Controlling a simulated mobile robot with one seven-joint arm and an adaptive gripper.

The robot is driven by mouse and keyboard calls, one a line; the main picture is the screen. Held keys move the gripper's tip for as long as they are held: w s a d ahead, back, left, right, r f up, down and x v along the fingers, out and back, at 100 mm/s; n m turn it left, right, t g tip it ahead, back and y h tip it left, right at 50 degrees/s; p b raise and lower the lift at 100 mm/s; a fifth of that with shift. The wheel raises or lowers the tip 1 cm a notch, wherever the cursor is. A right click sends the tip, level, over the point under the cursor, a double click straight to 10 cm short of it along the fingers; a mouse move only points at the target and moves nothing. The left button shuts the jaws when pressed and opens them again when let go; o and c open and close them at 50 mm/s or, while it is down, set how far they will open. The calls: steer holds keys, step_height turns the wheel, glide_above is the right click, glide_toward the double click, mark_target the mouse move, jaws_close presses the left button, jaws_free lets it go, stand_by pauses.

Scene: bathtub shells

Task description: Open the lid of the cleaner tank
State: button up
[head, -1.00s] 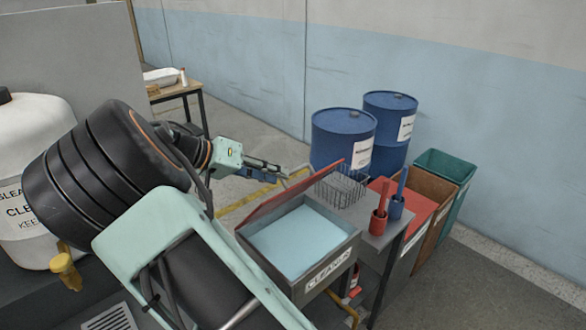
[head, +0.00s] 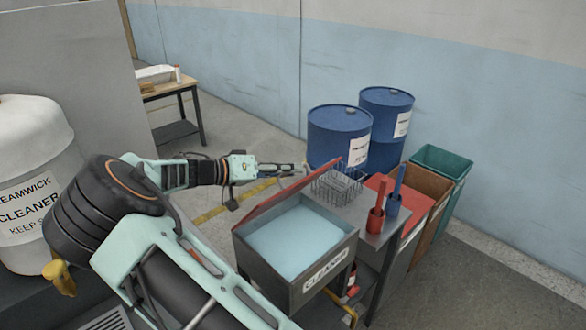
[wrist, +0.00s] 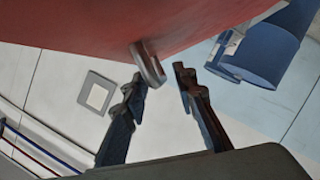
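The cleaner tank (head: 338,262) is a grey box labelled CLEANER, with pale blue liquid inside. Its red lid (head: 292,193) stands raised and tilted up along the far left side, so the liquid shows. My gripper (head: 290,168) is behind the raised lid, near its upper edge. The lid's red face (wrist: 120,35) fills the top of that view.
A wire basket (head: 335,187) and red and blue holders (head: 375,221) stand beside the tank. Blue drums (head: 338,135) stand behind, with coloured bins (head: 443,162) at right. A large white cleaner container (head: 30,165) is at left. Floor behind the lid is clear.

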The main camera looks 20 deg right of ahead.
steer(key=shift+x, duration=0.8)
steer(key=shift+c, duration=0.6)
jaws_close()
